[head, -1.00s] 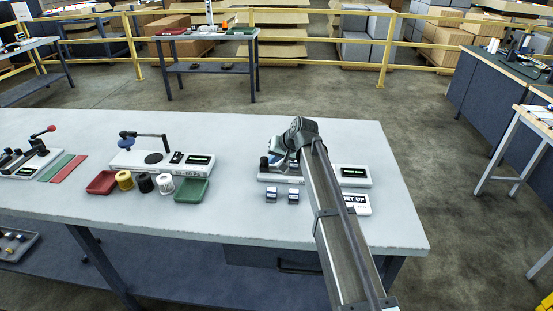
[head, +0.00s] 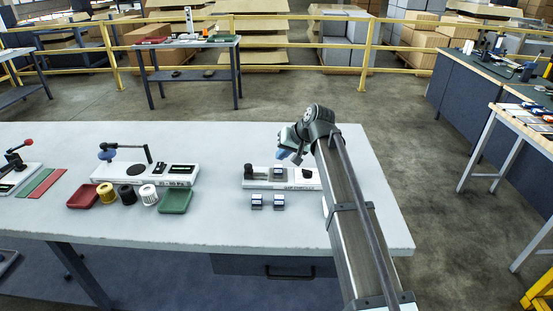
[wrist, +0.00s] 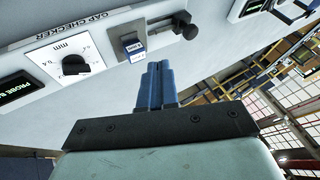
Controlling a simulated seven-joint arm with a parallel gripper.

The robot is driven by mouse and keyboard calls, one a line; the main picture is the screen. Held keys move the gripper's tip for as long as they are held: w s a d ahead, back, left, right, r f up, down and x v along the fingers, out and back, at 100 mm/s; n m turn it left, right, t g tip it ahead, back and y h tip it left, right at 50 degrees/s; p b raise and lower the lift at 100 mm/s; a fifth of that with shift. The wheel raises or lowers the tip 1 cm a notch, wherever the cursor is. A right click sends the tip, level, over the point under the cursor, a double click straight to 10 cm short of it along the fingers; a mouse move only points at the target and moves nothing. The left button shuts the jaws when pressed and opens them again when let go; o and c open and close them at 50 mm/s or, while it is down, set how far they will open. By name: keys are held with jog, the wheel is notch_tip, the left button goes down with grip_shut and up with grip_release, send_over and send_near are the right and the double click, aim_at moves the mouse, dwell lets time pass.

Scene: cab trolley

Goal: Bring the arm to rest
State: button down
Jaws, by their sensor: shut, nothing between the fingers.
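My gripper (head: 281,154) is raised above the back of the white checker device (head: 253,184) on the bench. In the wrist view its blue fingers (wrist: 155,84) are together, with nothing between them. A small block with a blue and white label (head: 278,173) sits on the device. It also shows in the wrist view (wrist: 133,47), just beyond the fingertips in the picture and apart from them. My arm covers the device's right end in the head view. The wrist view shows the device's mm dial (wrist: 75,65) and part of a dark display (wrist: 18,90).
Two similar small blocks (head: 257,201) (head: 278,201) stand in front of the device. To the left are a red tray (head: 82,196), several spools (head: 127,195), a green tray (head: 175,201) and another device (head: 150,174). The bench's right end (head: 385,215) is clear.

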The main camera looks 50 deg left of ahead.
jog(key=shift+d+r, duration=0.3)
jog(key=shift+r, duration=0.05)
dwell(0.4)
